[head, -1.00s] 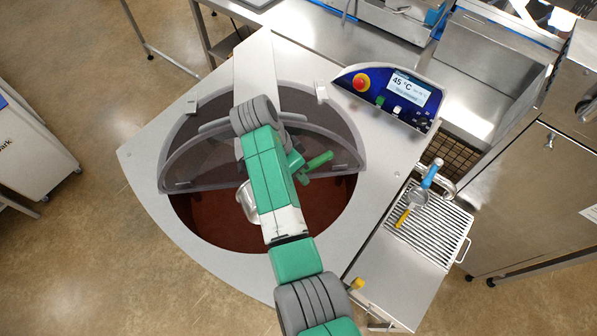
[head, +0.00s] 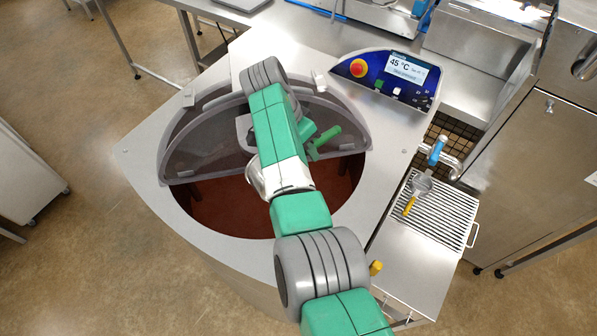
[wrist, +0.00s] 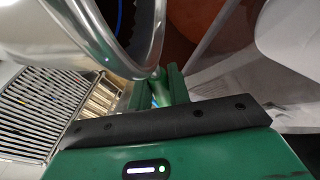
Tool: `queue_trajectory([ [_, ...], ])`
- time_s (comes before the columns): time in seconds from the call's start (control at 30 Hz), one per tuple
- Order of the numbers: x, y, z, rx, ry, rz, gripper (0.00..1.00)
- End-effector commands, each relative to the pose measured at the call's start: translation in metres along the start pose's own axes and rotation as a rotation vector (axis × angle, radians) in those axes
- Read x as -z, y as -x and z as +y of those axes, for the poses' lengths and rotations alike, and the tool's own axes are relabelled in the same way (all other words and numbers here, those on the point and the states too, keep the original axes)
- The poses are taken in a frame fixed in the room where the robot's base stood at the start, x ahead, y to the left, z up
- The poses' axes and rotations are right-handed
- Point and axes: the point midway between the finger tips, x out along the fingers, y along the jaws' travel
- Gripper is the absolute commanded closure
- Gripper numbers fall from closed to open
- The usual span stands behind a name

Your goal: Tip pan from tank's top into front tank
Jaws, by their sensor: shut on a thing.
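A silver metal pan (head: 256,181) hangs over the round opening of the tank, partly hidden behind my arm in the head view. Dark brown chocolate (head: 228,209) lies in the tank (head: 150,150) below it. In the wrist view the pan (wrist: 60,35) fills the upper left, its rim near my green fingers and its mouth turned sideways, so it looks tilted. My gripper (wrist: 165,88) is shut on the pan; the exact grip point is unclear. What the pan holds cannot be seen.
A clear lid (head: 205,150) stands raised over the back of the opening. A control panel (head: 390,78) reads 45 °C.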

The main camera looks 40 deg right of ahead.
Motion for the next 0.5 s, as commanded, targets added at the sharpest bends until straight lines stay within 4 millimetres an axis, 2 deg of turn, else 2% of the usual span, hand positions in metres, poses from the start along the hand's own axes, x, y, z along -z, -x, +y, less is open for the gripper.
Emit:
queue_trajectory([
  [0.27,0.005,0.006,0.002,0.016,-0.001,0.003,1.0],
  [0.5,0.004,0.01,0.009,0.103,-0.03,0.013,1.0],
])
